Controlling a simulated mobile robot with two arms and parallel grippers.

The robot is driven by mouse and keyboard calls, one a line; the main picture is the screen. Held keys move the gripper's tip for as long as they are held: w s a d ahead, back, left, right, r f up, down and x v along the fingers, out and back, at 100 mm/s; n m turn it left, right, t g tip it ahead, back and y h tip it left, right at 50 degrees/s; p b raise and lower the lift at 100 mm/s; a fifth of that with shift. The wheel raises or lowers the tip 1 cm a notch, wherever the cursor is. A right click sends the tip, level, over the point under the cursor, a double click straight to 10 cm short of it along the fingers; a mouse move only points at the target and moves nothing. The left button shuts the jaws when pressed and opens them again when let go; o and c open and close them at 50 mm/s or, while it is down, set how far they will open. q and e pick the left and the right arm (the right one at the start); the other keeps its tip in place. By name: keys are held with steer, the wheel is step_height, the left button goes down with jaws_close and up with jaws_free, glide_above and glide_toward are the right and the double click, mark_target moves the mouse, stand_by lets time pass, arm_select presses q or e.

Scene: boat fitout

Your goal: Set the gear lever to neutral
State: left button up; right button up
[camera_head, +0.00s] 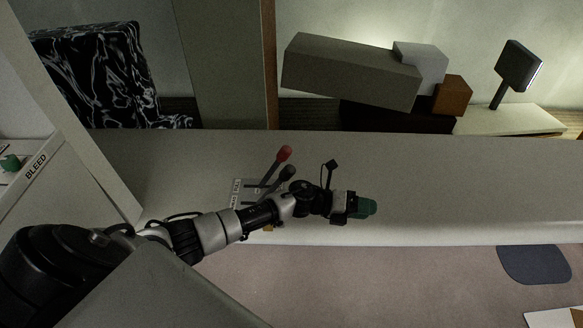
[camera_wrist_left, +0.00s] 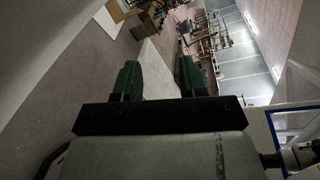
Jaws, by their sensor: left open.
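Two levers stand on a labelled plate (camera_head: 236,190) on the grey console: a lever with a red knob (camera_head: 284,153) and a lever with a black knob (camera_head: 288,172) just in front of it. Both lean to the right in the head view. I cannot read the plate to tell which is the gear lever or its position. My left forearm crosses in front of the lever bases and hides part of the plate. My left gripper (camera_head: 367,207), with green fingers, is right of the levers, apart from both knobs. In the left wrist view it (camera_wrist_left: 158,74) is open and empty.
The long grey console top (camera_head: 470,180) is clear to the right. A white panel marked BLEED (camera_head: 36,166) with a green knob (camera_head: 10,163) is at the left. Boxes (camera_head: 350,72) and a dark lamp-like object (camera_head: 518,66) stand behind the console. A small yellow thing (camera_head: 268,228) shows below my forearm.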

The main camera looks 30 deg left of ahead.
arm_select(q)
step_height(320, 180, up, 5)
steer(key=a+m+g+y, duration=0.1)
steer(key=a+m+g, duration=0.1)
steer(key=m+g, duration=0.55)
step_height(320, 180, up, 10)
steer(key=f+m+g+y+p, duration=0.1)
steer(key=m+g+y+p, duration=0.15)
steer(key=m+y, duration=0.9)
glide_above(288, 166)
steer(key=w, duration=0.1)
steer(key=n+y, duration=0.1)
steer(key=n, duration=0.1)
steer(key=f+p, duration=0.1)
steer(key=f, duration=0.2)
steer(key=f+p, duration=0.1)
steer(key=f, duration=0.1)
steer(key=s+f+p, duration=0.1)
steer(key=f, duration=0.2)
steer(key=shift+f, duration=0.35)
steer(key=shift+s+f, duration=0.1)
steer(key=shift+f, duration=0.35)
steer(key=shift+c, duration=0.2)
jaws_close()
